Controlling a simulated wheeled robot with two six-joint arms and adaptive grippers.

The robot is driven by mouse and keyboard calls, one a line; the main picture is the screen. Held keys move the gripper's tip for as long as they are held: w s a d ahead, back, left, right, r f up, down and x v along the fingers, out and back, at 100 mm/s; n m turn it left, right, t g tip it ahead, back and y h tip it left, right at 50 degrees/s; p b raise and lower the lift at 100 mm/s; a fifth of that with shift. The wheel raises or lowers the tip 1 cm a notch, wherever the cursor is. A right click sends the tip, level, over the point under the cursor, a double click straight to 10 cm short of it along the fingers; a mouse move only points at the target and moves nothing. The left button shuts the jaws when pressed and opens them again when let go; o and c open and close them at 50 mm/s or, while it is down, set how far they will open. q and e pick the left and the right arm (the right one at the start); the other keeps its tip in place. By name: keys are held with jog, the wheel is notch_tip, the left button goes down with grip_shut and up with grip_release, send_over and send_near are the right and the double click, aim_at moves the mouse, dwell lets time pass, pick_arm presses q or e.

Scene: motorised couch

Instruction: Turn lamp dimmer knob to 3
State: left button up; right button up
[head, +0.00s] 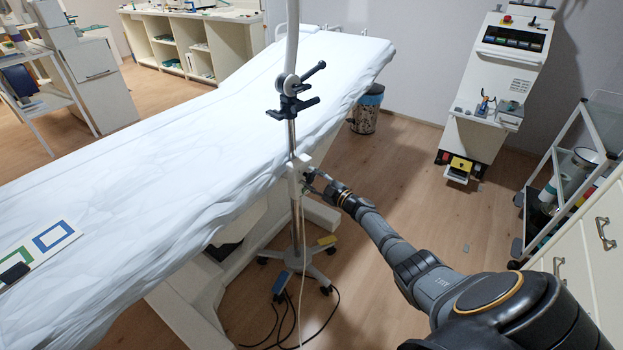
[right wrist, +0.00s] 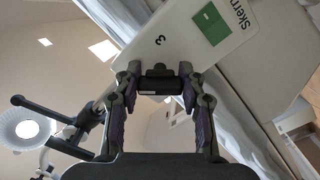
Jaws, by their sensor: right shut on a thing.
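A pale control box (head: 295,180) is fixed on the lamp pole (head: 291,130) beside the couch. In the right wrist view its white face (right wrist: 185,30) shows a green label and a printed 3. A dark dimmer knob (right wrist: 160,78) sits at the box's edge, next to the 3. My right gripper (head: 311,181) has reached the box. In the right wrist view its two fingers (right wrist: 160,84) are shut on the knob, one on each side. I cannot tell the knob's exact setting, as the fingers cover part of it. My left gripper is not in view.
The couch with a white sheet (head: 170,150) fills the left. The pole's wheeled base (head: 305,268) and loose cables lie on the floor below. A bin (head: 366,110), a white machine (head: 500,85) and a trolley (head: 570,180) stand beyond. Open floor lies between.

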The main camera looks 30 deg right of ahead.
jog(key=shift+f, duration=0.1)
jog(key=o, duration=1.2)
jog(key=shift+c, duration=0.2)
jog(key=shift+s+d, duration=0.1)
jog(key=shift+s, duration=0.35)
jog(key=v, duration=1.1)
